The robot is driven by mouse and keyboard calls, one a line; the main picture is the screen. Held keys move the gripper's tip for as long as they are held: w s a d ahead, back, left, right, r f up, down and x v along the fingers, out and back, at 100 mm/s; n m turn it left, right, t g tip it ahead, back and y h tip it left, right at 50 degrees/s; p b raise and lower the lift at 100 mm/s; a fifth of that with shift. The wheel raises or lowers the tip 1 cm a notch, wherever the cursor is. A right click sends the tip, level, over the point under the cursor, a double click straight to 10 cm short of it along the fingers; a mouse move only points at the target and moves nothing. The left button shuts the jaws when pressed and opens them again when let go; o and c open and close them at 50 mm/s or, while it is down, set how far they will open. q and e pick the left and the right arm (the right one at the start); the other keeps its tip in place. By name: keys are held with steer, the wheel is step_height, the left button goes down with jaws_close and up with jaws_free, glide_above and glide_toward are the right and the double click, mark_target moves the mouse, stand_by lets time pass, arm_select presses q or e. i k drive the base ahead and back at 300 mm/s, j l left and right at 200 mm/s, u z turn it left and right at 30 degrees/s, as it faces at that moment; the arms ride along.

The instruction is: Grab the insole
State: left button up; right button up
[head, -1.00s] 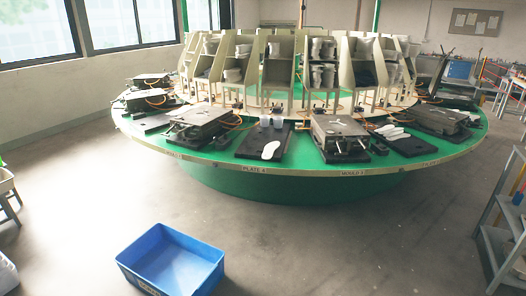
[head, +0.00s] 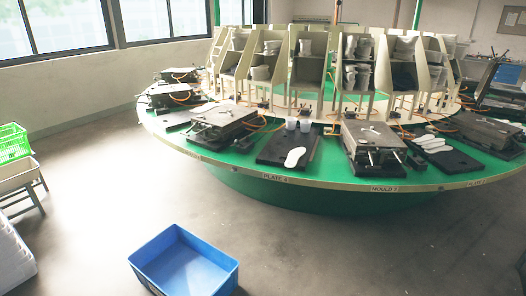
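A white insole (head: 294,157) lies flat on a black plate (head: 270,153) near the front rim of the round green carousel (head: 240,162), above the label "PLATE 4". Neither of my grippers is in the head view.
A blue crate (head: 184,232) stands empty on the floor in front of the carousel. A green basket (head: 14,142) and a cart are at the left. The floor between is clear.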

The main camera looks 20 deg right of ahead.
mark_target(294, 156)
steer(key=i+l+u, duration=0.1)
steer(key=l, duration=0.25)
steer(key=i+l, duration=0.25)
steer(key=i+l+u, duration=0.15)
steer(key=l, duration=0.3)
steer(key=i+l+u, duration=0.1)
steer(key=l, duration=0.25)
steer(key=i+l, duration=0.2)
steer(key=l, duration=0.2)
steer(key=i+l+u, duration=0.15)
steer(key=l, duration=0.25)
